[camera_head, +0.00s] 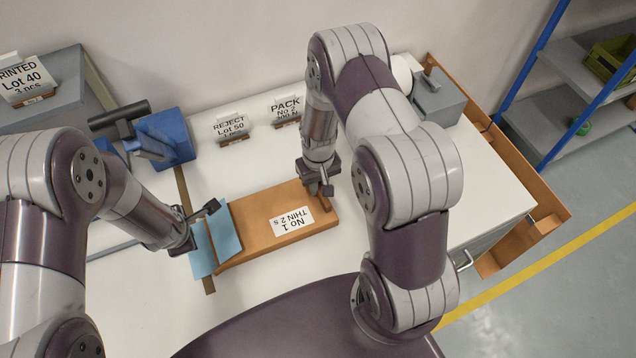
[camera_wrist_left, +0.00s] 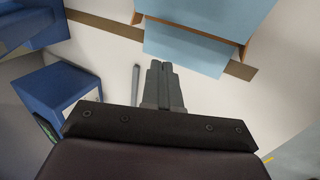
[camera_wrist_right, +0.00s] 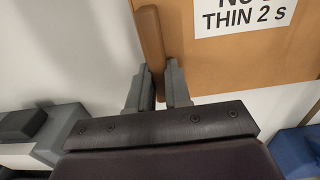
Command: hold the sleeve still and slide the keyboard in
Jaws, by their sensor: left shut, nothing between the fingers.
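A flat brown board-like piece (camera_head: 255,215) lies on the white table, with a white label (camera_head: 292,221) reading "No 1 THIN 2 s". Light blue sheet pieces (camera_head: 228,238) sit at its left end. In the left wrist view, a large light blue piece (camera_wrist_left: 210,12) lies above another (camera_wrist_left: 187,50). I cannot tell which part is keyboard and which sleeve. My left gripper (camera_head: 211,207) is shut and empty near the blue pieces; its fingertips (camera_wrist_left: 161,66) touch together. My right gripper (camera_head: 322,187) is at the far right end, its fingers (camera_wrist_right: 158,75) closed around a raised brown strip (camera_wrist_right: 148,35).
A blue fixture (camera_head: 165,140) with a dark handle stands at the back left. Signs "REJECT" (camera_head: 231,128) and "PACK" (camera_head: 284,107) stand behind the board. A grey device (camera_head: 437,98) is at the back right. Bare table lies in front of the board.

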